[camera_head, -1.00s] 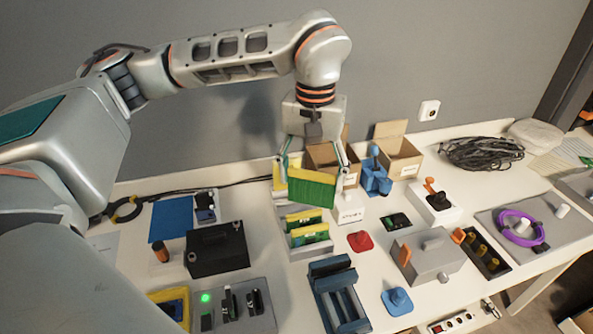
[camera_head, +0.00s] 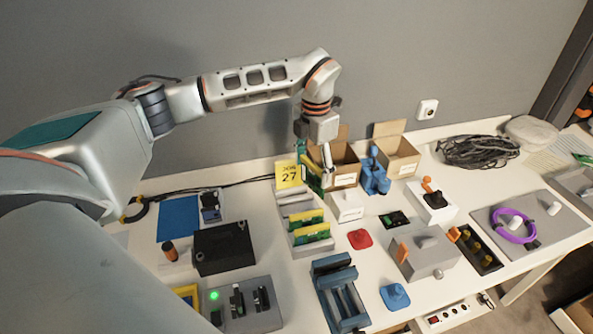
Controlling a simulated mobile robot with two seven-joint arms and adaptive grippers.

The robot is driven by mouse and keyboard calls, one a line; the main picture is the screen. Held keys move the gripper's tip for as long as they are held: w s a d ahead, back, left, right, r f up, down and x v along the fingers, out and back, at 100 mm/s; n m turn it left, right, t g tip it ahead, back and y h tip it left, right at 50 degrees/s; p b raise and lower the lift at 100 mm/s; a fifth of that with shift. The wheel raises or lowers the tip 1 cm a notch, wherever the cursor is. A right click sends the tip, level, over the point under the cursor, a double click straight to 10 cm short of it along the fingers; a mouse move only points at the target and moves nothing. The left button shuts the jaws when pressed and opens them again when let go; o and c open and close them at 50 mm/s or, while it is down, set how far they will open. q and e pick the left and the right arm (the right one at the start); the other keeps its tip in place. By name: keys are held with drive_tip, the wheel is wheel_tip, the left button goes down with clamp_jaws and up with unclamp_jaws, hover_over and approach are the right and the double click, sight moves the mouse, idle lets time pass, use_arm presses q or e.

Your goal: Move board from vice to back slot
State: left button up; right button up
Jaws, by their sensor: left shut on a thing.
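My left gripper (camera_head: 315,162) is shut on a green and yellow board (camera_head: 313,178), now turned nearly edge-on. It holds the board above the rear right of the grey slotted rack (camera_head: 295,208); I cannot tell whether the board touches anything. Two other green and yellow boards (camera_head: 305,221) (camera_head: 311,237) stand in the rack's middle and front slots. The rack's back part looks empty. A blue vice-like device (camera_head: 375,178) stands to the right, and a larger blue fixture (camera_head: 338,292) stands in front of the rack. My right gripper is not in view.
A yellow sign marked 27 (camera_head: 288,174) stands just behind the rack. Open cardboard boxes (camera_head: 345,174) (camera_head: 400,165) and a white box (camera_head: 347,206) crowd the gripper's right. A black box (camera_head: 223,248) stands left of the rack.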

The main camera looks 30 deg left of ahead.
use_arm(q)
drive_tip(key=w+a+f+n, duration=0.1)
drive_tip(key=a+f+n, duration=0.5)
drive_tip(key=n, duration=0.8)
wheel_tip(320, 180, down, 2)
drive_tip(key=shift+w+f, duration=0.2)
drive_tip(key=shift+f, duration=0.05)
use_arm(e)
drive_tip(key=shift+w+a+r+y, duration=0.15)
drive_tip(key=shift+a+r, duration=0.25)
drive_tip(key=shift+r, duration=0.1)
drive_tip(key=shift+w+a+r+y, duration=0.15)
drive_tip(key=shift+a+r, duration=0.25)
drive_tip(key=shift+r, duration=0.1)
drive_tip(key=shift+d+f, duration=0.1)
use_arm(q)
drive_tip(key=shift+f+b, duration=0.5)
drive_tip(key=shift+f, duration=0.5)
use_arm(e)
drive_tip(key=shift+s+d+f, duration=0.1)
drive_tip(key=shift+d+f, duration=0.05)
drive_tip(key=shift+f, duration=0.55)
use_arm(q)
drive_tip(key=shift+f, duration=0.45)
drive_tip(key=shift+f+b, duration=0.55)
drive_tip(key=shift+f, duration=0.2)
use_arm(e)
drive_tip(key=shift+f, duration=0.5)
